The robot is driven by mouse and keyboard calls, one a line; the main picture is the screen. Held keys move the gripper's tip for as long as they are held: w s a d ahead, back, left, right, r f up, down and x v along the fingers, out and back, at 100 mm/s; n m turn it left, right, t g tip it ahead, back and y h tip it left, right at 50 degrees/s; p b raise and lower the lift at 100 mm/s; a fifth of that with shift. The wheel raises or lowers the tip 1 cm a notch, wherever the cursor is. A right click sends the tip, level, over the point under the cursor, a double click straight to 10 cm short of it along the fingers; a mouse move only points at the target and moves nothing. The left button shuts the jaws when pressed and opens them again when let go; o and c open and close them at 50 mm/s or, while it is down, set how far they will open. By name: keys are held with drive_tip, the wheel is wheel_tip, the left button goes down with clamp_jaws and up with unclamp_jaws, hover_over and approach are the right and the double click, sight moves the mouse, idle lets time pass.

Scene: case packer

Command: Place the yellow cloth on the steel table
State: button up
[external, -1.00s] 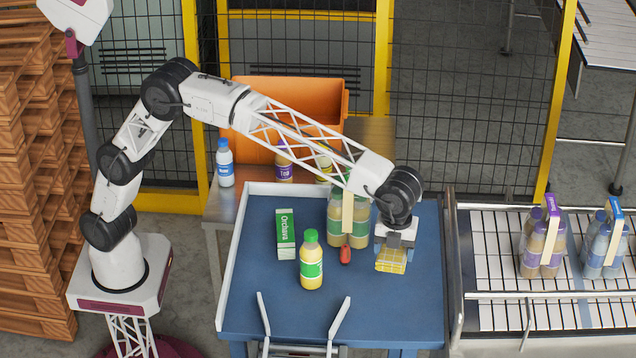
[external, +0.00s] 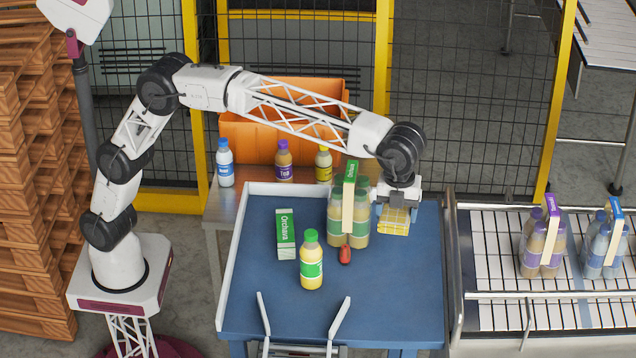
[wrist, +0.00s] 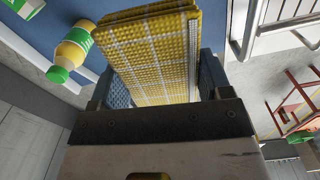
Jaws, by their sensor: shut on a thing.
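The yellow checked cloth (external: 394,221) is folded, and my gripper (external: 397,205) is shut on it. They are above the right part of the blue table, to the right of a multipack of bottles. In the wrist view the cloth (wrist: 150,55) sits between the two fingers of my gripper (wrist: 155,90). The steel table (external: 232,212) stands behind the blue table, partly hidden by it and by the things on it. A blue-capped bottle (external: 225,165), a purple-capped bottle (external: 284,163) and a yellow-capped bottle (external: 323,165) stand on it.
An orange crate (external: 262,138) is behind the bottles. On the blue table (external: 270,320) are a bottle multipack (external: 361,228), a green-and-white carton (external: 286,236), a green-capped bottle (external: 311,268) and a small red object (external: 345,255). A roller conveyor (external: 490,262) with packs is at the right.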

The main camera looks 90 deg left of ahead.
drive_tip(key=s+a+r+n, duration=0.1)
drive_tip(key=s+a+n, duration=0.45)
drive_tip(key=a, duration=0.75)
drive_tip(key=s+a+r+n, duration=0.2)
drive_tip(key=s+a+n, duration=0.4)
drive_tip(key=a, duration=0.8)
drive_tip(key=s+a+f+n, duration=0.2)
drive_tip(key=s+a+n, duration=0.2)
drive_tip(key=s+a, duration=0.55)
drive_tip(key=s+a+f+n, duration=0.1)
drive_tip(key=s+a+n, duration=0.5)
drive_tip(key=s, duration=0.6)
drive_tip(key=shift+m, duration=0.75)
drive_tip(key=f, duration=2.1)
drive_tip(key=a+f, duration=0.1)
drive_tip(key=f, duration=1)
drive_tip(key=shift+a+f, duration=0.1)
drive_tip(key=shift+f, duration=0.7)
drive_tip(key=shift+w+a+f, duration=0.2)
drive_tip(key=shift+w+a, duration=0.1)
drive_tip(key=shift+w, duration=2.2)
drive_tip(key=shift+w+a+f, duration=0.25)
drive_tip(key=shift+w+a, duration=0.1)
drive_tip(key=shift+w, duration=2.15)
drive_tip(key=shift+w+a+f, duration=0.2)
drive_tip(key=shift+w+a, duration=0.1)
drive_tip(key=shift+w, duration=2.2)
